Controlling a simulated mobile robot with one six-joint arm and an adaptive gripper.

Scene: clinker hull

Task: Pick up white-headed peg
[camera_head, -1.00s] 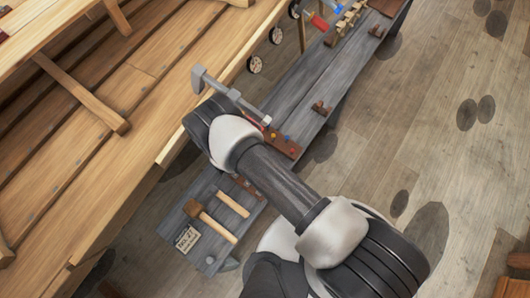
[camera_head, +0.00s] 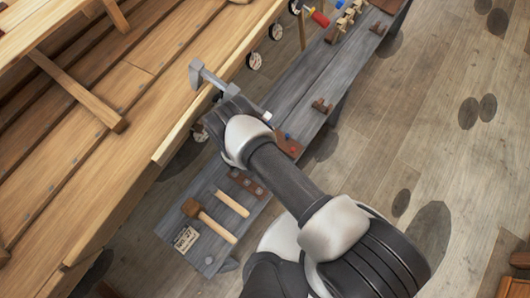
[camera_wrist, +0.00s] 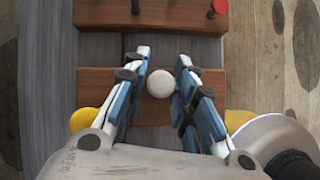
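The white-headed peg (camera_wrist: 159,84) shows as a round white head over a brown wooden bar (camera_wrist: 218,90) in the wrist view. My gripper (camera_wrist: 162,62) is open, its two fingers on either side of the white head with a small gap each side. How far the fingertips are above the bar, I cannot tell. In the head view my arm hides most of the gripper and the area below it.
Yellow heads (camera_wrist: 84,118) stick out to both sides, partly behind my gripper. A red-headed peg (camera_wrist: 217,8) stands on a second bar. The wooden hull (camera_head: 90,160) runs along the left.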

